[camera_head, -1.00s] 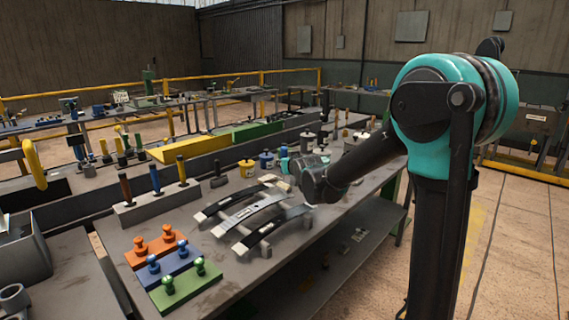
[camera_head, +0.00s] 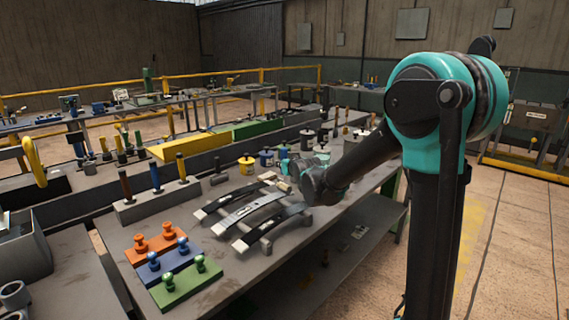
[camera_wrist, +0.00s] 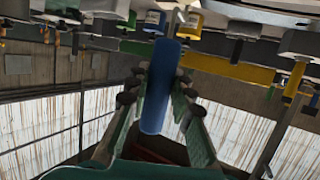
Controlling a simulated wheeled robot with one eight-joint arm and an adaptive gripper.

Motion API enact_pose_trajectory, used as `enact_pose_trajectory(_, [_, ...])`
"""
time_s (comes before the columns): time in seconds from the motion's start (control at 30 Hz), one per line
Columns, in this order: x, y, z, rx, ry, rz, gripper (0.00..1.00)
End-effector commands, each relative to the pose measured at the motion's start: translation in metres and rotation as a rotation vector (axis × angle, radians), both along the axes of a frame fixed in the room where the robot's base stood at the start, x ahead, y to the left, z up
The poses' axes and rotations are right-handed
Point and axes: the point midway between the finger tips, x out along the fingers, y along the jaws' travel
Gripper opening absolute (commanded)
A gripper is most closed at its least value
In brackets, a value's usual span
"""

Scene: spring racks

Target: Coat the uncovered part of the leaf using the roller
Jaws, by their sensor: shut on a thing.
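Several arched leaf springs lie side by side on a low rack on the bench. The front leaf (camera_head: 270,226) is mostly black with a pale left end. The middle leaf (camera_head: 252,209) shows a greyer surface, and the back leaf (camera_head: 232,199) is dark with a pale left end. My gripper (camera_head: 312,186) is beside the right ends of the leaves in the head view, with its fingers mostly hidden. In the wrist view my gripper (camera_wrist: 158,88) is shut on the blue handle of the roller (camera_wrist: 160,90). The roller's head is not clearly visible.
Orange (camera_head: 157,243), blue (camera_head: 167,261) and green (camera_head: 186,284) knobbed blocks sit at the bench's front left. A grey holder (camera_head: 155,205) with upright handles stands behind them. Paint cans, including a yellow one (camera_head: 247,166), stand behind the leaves.

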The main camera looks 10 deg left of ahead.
Motion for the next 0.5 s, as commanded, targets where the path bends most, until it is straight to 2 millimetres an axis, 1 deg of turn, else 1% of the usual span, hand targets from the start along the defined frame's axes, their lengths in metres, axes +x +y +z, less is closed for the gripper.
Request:
enact_pose_trajectory(0.33, [0.0,-0.0002,-0.0051,0.0,0.0,0.0,0.0])
enact_pose_trajectory(0.5, [0.0071,-0.006,-0.0062,0.0,0.0,-0.002,0.0])
